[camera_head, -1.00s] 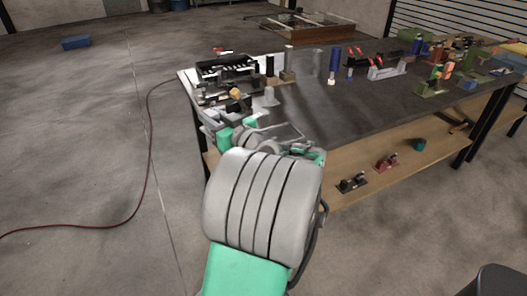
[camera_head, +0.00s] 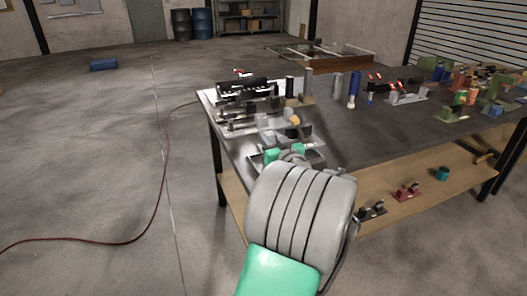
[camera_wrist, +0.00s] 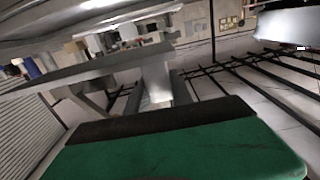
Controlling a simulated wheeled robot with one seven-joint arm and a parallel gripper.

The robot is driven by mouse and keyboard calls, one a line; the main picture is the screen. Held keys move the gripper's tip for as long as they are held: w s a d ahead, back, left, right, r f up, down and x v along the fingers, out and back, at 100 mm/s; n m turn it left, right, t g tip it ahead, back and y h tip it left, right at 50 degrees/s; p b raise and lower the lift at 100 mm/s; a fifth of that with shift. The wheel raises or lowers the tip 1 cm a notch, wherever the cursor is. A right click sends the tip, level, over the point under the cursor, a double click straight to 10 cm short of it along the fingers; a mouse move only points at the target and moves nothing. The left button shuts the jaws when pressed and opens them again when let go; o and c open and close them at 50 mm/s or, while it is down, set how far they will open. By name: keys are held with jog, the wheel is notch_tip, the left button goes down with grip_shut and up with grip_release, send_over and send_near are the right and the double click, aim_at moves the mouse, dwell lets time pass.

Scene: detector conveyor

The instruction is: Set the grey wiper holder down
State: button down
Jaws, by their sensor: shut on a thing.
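My gripper (camera_head: 290,154) is at the near left end of the dark workbench, mostly hidden behind my own thick grey wrist. In the wrist view, one green finger (camera_wrist: 180,150) with a dark edge fills the bottom. A grey metal piece, which I take to be the grey wiper holder (camera_wrist: 156,82), rises just beyond that finger, with a flat plate part reaching left. My gripper is shut on it. In the head view the holder is largely hidden by my wrist. I cannot tell whether it touches the bench top.
The workbench (camera_head: 385,135) has black and grey fixtures (camera_head: 245,90) along its left end and a blue-and-white cylinder (camera_head: 354,88) at the back. Coloured parts crowd its right end. The middle is fairly clear. A red fixture (camera_head: 406,192) stands on the wooden lower shelf.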

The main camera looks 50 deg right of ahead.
jog(key=shift+w+f, duration=0.95)
jog(key=shift+f, duration=0.75)
jog(key=shift+w+f, duration=0.15)
jog(key=shift+f, duration=0.8)
jog(key=shift+b, duration=0.3)
jog(key=shift+f, duration=0.2)
jog(key=c, duration=1.1)
grip_release()
jog(key=shift+r, duration=0.1)
jog(key=b+v, duration=0.1)
jog(key=v, duration=1.1)
